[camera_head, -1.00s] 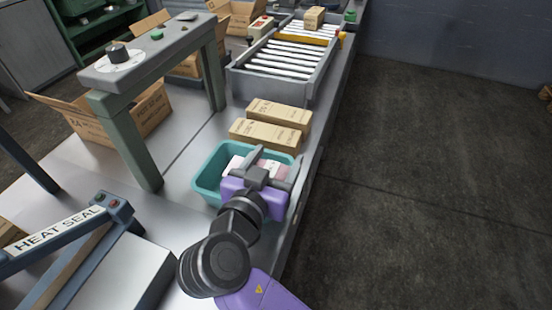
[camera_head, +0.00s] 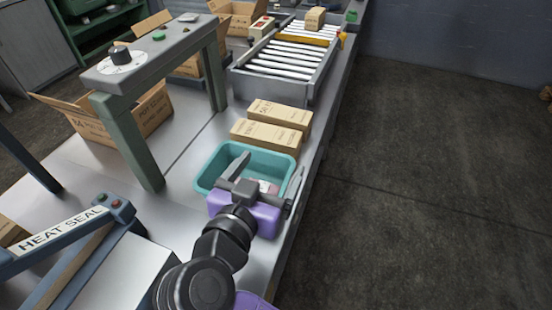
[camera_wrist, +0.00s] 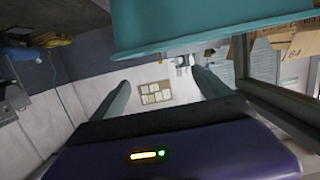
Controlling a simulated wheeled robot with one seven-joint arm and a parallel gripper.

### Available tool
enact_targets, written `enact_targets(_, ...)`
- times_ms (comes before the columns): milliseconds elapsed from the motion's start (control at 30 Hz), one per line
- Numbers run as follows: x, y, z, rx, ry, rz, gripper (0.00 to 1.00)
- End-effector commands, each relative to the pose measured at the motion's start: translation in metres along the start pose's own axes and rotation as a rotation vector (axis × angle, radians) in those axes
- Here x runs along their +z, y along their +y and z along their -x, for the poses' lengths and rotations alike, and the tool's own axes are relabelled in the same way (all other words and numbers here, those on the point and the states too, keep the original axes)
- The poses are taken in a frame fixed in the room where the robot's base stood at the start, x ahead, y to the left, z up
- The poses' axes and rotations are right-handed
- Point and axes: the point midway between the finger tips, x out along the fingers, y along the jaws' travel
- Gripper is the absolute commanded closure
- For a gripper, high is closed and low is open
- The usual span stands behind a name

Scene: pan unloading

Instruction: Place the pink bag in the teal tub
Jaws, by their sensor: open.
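The teal tub (camera_head: 268,160) stands on the metal bench near its right edge in the head view. My gripper (camera_head: 266,173) is at the tub's near side, its two grey fingers spread apart. A small pale pink patch, seemingly the pink bag (camera_head: 268,187), shows between the fingers at the tub's near end; the gripper hides most of it. It looks to be inside the tub, but its exact rest is hidden. In the wrist view the tub (camera_wrist: 210,32) fills the top edge, and the open fingers (camera_wrist: 165,92) have nothing between them.
Two tan cartons (camera_head: 270,125) lie just behind the tub. A green-grey frame with a dial (camera_head: 150,55) stands to the left. The heat sealer (camera_head: 65,230) is at the near left. A roller conveyor (camera_head: 290,58) is farther back. Open floor lies right of the bench.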

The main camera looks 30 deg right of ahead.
Motion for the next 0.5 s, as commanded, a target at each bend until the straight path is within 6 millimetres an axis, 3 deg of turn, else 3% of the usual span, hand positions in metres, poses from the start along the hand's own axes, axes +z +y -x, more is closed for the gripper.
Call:
enact_targets(233, 0.001, -0.001, 0.051, -0.003, 0.000, -0.001, 0.12)
enact_targets(500, 0.000, 0.000, 0.077, 0.000, 0.000, -0.001, 0.12)
